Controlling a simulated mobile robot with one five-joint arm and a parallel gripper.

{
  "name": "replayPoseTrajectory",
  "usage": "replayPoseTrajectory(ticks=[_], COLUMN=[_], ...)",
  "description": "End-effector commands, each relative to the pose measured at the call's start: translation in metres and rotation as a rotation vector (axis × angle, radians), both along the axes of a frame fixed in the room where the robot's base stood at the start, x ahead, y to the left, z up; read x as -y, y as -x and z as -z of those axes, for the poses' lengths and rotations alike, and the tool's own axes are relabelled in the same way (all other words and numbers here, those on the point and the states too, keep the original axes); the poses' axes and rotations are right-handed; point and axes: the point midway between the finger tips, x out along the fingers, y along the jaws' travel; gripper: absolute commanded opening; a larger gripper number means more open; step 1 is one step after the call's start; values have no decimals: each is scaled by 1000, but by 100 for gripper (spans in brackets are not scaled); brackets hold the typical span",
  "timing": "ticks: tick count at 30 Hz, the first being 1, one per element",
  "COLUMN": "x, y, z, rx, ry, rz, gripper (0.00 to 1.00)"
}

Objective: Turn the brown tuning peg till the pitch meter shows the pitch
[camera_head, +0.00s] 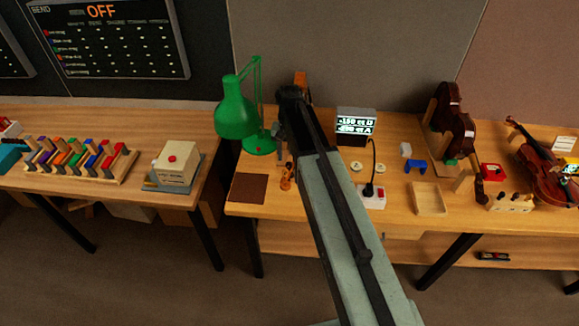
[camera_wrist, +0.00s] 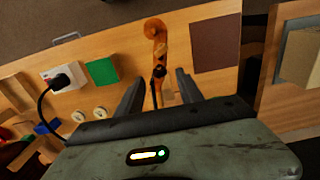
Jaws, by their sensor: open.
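The brown violin scroll (camera_wrist: 155,30) stands between and beyond my fingertips in the wrist view, with a dark narrow part (camera_wrist: 158,73) below it. Part of the scroll (camera_head: 287,178) also shows left of my arm in the head view. I cannot clearly make out the brown tuning peg. My gripper (camera_wrist: 160,87) is open, one finger on each side of the scroll's lower part, with gaps visible.
A green lamp (camera_head: 237,118) stands left of my arm. A brown mat (camera_head: 249,188) lies near the bench's front edge. A white socket box (camera_head: 372,197) with a plug and black cable is at right. A violin (camera_head: 548,170) and a wooden tray (camera_head: 430,198) are farther right.

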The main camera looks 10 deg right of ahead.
Motion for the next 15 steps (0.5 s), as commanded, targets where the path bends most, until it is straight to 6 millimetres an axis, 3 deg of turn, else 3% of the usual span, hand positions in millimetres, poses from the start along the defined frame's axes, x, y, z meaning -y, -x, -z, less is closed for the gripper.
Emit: replayPoseTrajectory(ticks=[1, 5, 15], x=[0, 0, 1], y=[0, 0, 0], z=[20, 37, 37], rx=[0, 0, 0], ry=[0, 0, 0], rz=[0, 0, 0], gripper=[44, 44, 41])
